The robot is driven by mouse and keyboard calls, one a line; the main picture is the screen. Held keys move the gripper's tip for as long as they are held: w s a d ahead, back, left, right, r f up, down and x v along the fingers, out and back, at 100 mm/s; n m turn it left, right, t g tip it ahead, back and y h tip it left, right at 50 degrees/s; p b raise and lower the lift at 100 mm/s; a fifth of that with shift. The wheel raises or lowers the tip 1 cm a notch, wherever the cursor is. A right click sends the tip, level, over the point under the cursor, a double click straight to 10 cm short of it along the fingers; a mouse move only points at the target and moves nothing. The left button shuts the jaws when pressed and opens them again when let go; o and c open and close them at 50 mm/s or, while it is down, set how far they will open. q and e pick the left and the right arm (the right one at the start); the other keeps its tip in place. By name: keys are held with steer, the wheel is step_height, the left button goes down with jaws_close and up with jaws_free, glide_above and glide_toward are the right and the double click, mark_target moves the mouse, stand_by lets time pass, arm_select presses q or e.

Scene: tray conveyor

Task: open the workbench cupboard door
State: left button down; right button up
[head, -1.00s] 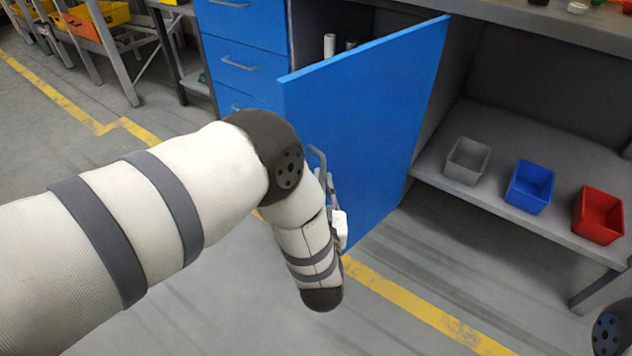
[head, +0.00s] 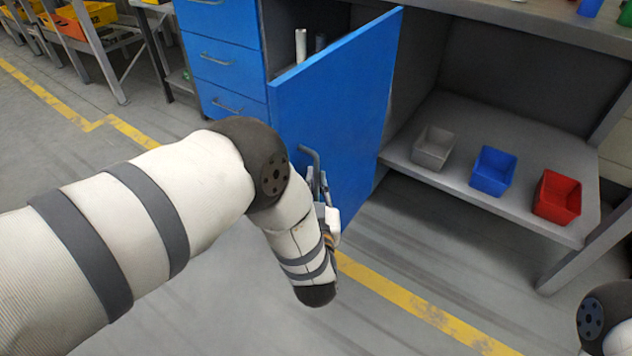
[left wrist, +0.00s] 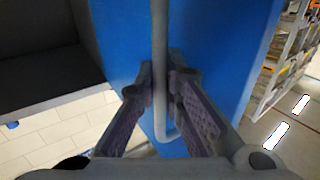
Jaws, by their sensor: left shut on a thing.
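The blue cupboard door (head: 345,110) stands swung out from the workbench, and part of the cupboard's inside shows behind its top edge. The door's grey bar handle (head: 311,155) is on its front face near the free edge. In the left wrist view the handle (left wrist: 160,50) runs down between the fingers. My left gripper (head: 322,188) is at the handle, partly hidden by my own arm. The left wrist view shows its two fingers (left wrist: 161,92) shut on the handle. The right gripper is out of view; only a bit of my right arm shows at the lower right.
Blue drawers (head: 222,62) stand left of the cupboard. A white cylinder (head: 301,46) stands inside. Grey (head: 432,148), blue (head: 492,171) and red (head: 557,197) bins sit on the lower shelf at right. The floor in front of the door is clear.

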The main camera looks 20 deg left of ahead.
arm_select(q)
steer(key=shift+f, duration=0.1)
steer(key=c, duration=1.7)
jaws_free()
steer(key=shift+s, duration=0.1)
steer(key=v, duration=1.2)
